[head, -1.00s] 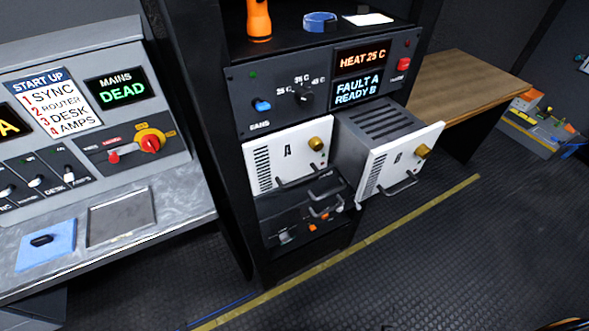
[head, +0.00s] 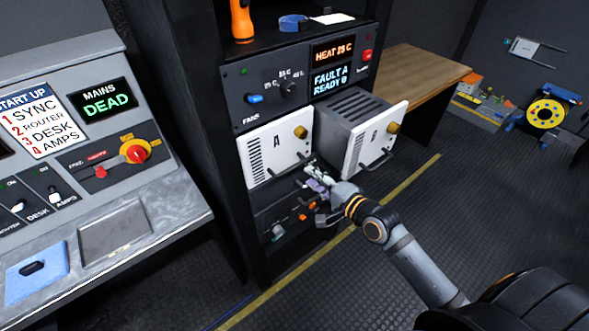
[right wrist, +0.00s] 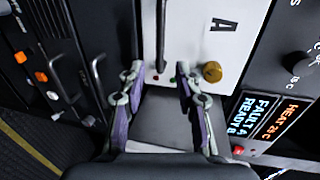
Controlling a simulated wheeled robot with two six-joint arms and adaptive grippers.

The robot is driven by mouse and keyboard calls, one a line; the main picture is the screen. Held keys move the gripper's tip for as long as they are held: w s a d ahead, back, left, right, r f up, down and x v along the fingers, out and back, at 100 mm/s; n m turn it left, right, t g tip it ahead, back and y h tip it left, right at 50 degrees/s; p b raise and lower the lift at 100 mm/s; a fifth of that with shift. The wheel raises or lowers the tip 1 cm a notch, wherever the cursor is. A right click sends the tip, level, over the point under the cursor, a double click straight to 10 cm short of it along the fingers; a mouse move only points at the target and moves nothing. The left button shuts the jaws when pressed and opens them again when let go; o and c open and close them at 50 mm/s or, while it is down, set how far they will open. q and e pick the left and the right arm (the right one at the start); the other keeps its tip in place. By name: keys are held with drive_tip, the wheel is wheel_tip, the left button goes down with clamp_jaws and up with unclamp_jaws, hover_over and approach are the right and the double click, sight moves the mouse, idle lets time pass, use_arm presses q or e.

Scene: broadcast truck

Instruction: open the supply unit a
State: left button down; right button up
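Supply unit A (head: 278,148) has a white front with a vent, a brass knob and a bar handle. It sits flush in the rack. My right gripper (head: 318,178) is in front of the rack, by the lower right of unit A's front. In the right wrist view the gripper (right wrist: 160,70) is open, its fingers apart on either side of the near end of unit A's handle (right wrist: 161,35). I cannot tell whether they touch it. Unit A's brass knob (right wrist: 212,71) is beside the fingers. My left gripper is not in view.
Supply unit B (head: 376,135) stands pulled out to the right of unit A, close to my right gripper. The panel above (head: 300,80) reads HEAT 25 C, FAULT A, READY B. A dark unit with handles and orange buttons (head: 303,217) lies below. Floor in front is clear.

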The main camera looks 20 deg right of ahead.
sight(295, 167)
drive_tip(key=x, duration=0.8)
drive_tip(key=shift+w+a, duration=0.2)
drive_tip(key=shift+w, duration=0.1)
clamp_jaws()
